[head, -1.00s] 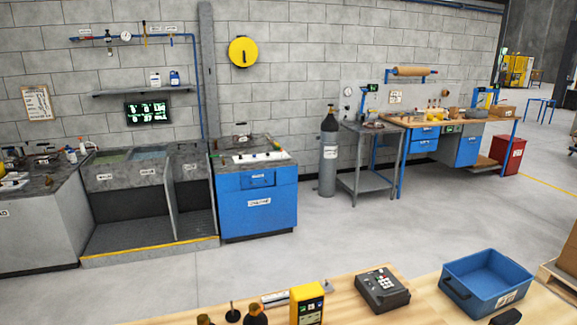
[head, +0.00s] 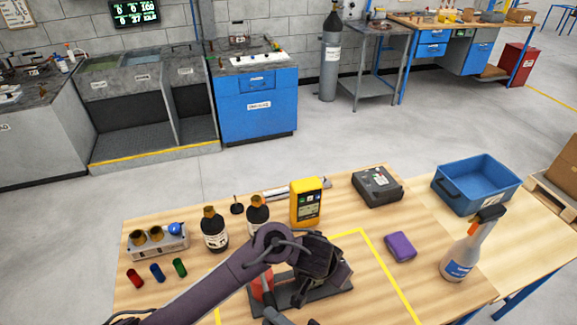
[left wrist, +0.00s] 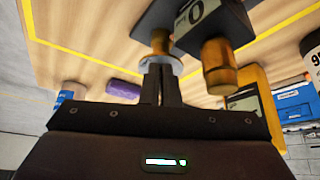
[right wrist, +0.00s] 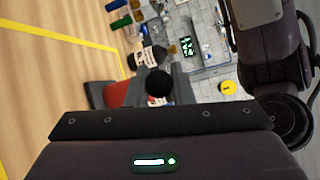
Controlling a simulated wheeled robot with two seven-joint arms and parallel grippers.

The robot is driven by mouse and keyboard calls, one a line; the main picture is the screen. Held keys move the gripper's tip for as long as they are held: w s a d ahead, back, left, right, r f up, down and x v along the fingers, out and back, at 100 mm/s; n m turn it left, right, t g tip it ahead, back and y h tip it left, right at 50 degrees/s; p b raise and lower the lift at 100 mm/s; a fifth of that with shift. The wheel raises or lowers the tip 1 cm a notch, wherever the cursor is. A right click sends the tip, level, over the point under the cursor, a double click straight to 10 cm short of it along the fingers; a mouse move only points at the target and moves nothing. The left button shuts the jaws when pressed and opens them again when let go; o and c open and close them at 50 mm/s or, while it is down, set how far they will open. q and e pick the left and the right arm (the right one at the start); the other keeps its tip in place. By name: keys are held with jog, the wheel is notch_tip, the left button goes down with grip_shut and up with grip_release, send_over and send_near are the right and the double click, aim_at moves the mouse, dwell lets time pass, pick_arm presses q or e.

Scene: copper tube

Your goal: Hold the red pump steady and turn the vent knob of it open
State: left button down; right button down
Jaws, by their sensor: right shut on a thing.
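The red pump (head: 258,291) stands on a dark base plate (head: 335,290) on the wooden table, largely hidden by my arms. My right gripper (head: 267,288) is shut on the pump body; the right wrist view shows red pump surface (right wrist: 117,94) and a black round end (right wrist: 158,83) between its fingers. My left gripper (head: 304,290) is over the pump's right side. In the left wrist view its narrowly spaced fingers (left wrist: 161,88) meet a pale disc-shaped knob (left wrist: 162,66) below a brass stem. Whether they grip it is unclear. A brass cylinder (left wrist: 217,65) is beside it.
Two dark bottles (head: 214,230) and a yellow meter (head: 306,203) stand behind the pump. A purple sponge (head: 400,247), spray bottle (head: 462,255) and blue bin (head: 476,183) are to the right. A rack (head: 158,241) and small coloured caps are to the left.

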pick_arm(q)
notch_tip(320, 180, up, 6)
jog(key=shift+s+a, duration=0.2)
jog(key=shift+s, duration=0.15)
dwell(0.5)
pick_arm(e)
jog(key=c, duration=1.2)
grip_release()
jog(key=shift+o, duration=0.2)
